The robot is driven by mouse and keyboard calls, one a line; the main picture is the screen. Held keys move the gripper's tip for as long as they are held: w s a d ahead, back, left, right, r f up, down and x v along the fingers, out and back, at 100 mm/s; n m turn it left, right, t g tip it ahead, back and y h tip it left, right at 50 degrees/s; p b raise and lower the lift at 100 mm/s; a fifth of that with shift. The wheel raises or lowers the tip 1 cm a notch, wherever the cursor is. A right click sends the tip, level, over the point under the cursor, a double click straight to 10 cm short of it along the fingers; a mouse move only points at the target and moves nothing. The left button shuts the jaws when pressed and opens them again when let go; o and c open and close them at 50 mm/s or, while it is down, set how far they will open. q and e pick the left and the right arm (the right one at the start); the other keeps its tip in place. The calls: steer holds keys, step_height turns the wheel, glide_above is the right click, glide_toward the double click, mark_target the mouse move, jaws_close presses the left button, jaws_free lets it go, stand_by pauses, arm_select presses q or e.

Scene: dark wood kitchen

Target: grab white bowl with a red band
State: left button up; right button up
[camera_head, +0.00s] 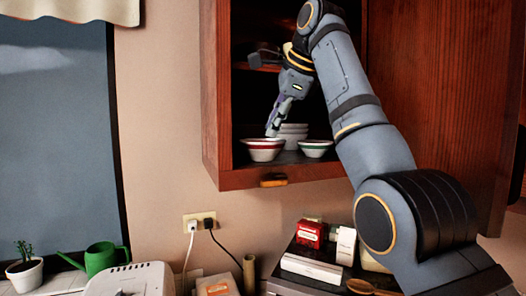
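The white bowl with a red band (263,154) stands upright on the bottom shelf of the open wall cabinet, near its front left. My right gripper (273,129) reaches into the cabinet from above and points down. Its fingertips are at the bowl's rim, overlapping it in the picture. I cannot tell whether they touch it, and the finger gap is too small and side-on to read. A white bowl with a green band (315,152) stands to the right. A stack of white bowls (293,131) stands behind, partly covered. My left gripper is not in view.
The cabinet's left wall (215,100) and open right door (440,90) flank my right arm. An upper shelf (252,67) is close to my wrist. Below are red and white boxes (310,233), a wooden spoon (370,288), a green watering can (103,258) and a potted plant (24,274).

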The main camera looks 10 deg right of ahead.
mark_target(264, 148)
steer(key=w+f, duration=0.2)
steer(key=w, duration=0.1)
steer(key=shift+w+f, duration=0.2)
steer(key=shift+x, duration=0.75)
steer(key=x, duration=0.3)
steer(key=shift+s+a+f, duration=0.1)
steer(key=shift+s+f, duration=0.15)
steer(key=shift+w+f, duration=0.1)
steer(key=shift+w, duration=0.2)
steer(key=shift+c, duration=1)
steer(key=shift+s, duration=0.25)
jaws_close()
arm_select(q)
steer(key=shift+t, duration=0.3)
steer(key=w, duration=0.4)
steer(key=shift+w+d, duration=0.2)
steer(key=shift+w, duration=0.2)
arm_select(e)
steer(key=shift+w, duration=0.1)
